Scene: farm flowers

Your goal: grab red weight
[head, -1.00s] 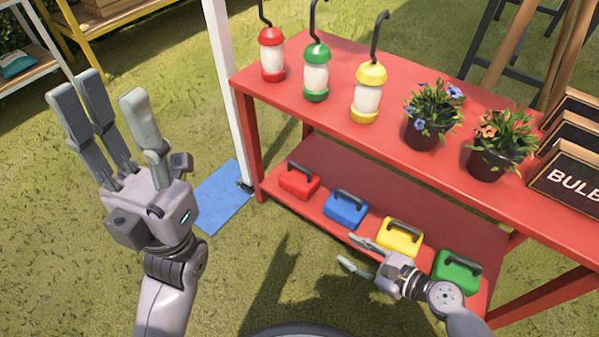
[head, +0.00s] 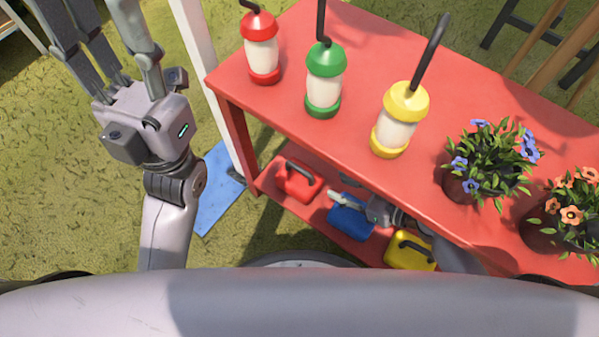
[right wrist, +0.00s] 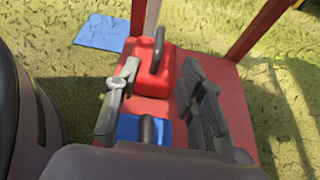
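The red weight (head: 299,180), a block with a dark handle, sits at the left end of the red stand's lower shelf. It also shows in the right wrist view (right wrist: 154,83), ahead and between the spread fingers. My right gripper (head: 340,199) is over the blue weight (head: 350,219), to the right of the red weight. In the right wrist view my right gripper (right wrist: 160,70) is open and empty. The blue weight's dark handle is nearer the wrist there. My left gripper (head: 95,25) is raised at the left, open and empty, its fingertips cut off by the top edge.
A yellow weight (head: 408,252) is right of the blue one. A white post (head: 207,80) stands at the stand's left. Grass lies open on the left.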

